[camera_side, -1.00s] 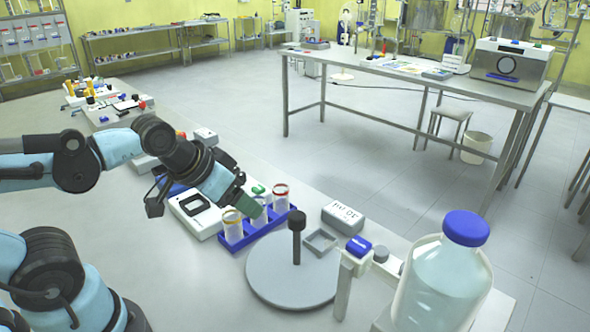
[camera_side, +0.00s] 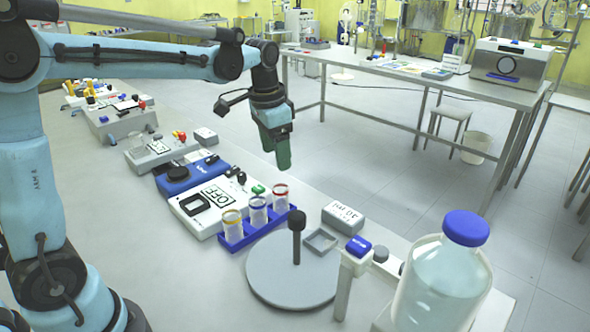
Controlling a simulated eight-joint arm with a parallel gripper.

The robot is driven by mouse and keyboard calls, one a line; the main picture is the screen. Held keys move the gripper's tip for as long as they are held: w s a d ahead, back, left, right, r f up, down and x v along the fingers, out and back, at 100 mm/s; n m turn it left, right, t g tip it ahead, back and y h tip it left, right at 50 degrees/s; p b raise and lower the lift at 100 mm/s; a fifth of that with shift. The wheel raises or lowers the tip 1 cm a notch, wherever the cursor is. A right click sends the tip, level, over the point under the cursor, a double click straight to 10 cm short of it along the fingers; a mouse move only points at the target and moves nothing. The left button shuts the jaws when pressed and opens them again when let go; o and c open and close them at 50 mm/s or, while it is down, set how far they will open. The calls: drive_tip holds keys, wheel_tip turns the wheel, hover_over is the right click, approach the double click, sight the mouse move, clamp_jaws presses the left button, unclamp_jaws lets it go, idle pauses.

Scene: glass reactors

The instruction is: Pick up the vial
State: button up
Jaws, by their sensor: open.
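Three clear vials stand upright in a blue rack on the bench: one with a yellow-orange rim (camera_side: 232,224), one with a blue rim (camera_side: 258,212) and one with a red rim (camera_side: 280,197). The rack (camera_side: 236,242) sits near the bench's right edge. The frames do not show which vial the task means. My gripper (camera_side: 284,160) is in the air above and behind the rack, pointing down, apart from all vials. It looks empty, and its finger gap is hard to see from this side.
A white device reading OFF (camera_side: 205,208) stands left of the rack, with a blue device (camera_side: 190,176) behind it. A round grey plate with a black post (camera_side: 297,240) stands in front.

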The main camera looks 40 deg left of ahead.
sight(283, 195)
drive_tip(key=shift+m+g, duration=0.5)
drive_tip(key=shift+g, duration=0.3)
drive_tip(key=w+f, duration=0.1)
drive_tip(key=f, duration=0.3)
drive_tip(key=w+a+f, duration=0.1)
drive_tip(key=f, duration=0.4)
drive_tip(key=w+f, duration=0.1)
drive_tip(key=f, duration=0.4)
drive_tip(key=shift+a+f, duration=0.2)
drive_tip(key=shift+a, duration=0.1)
drive_tip(key=shift+c, duration=0.3)
drive_tip(key=c, duration=0.9)
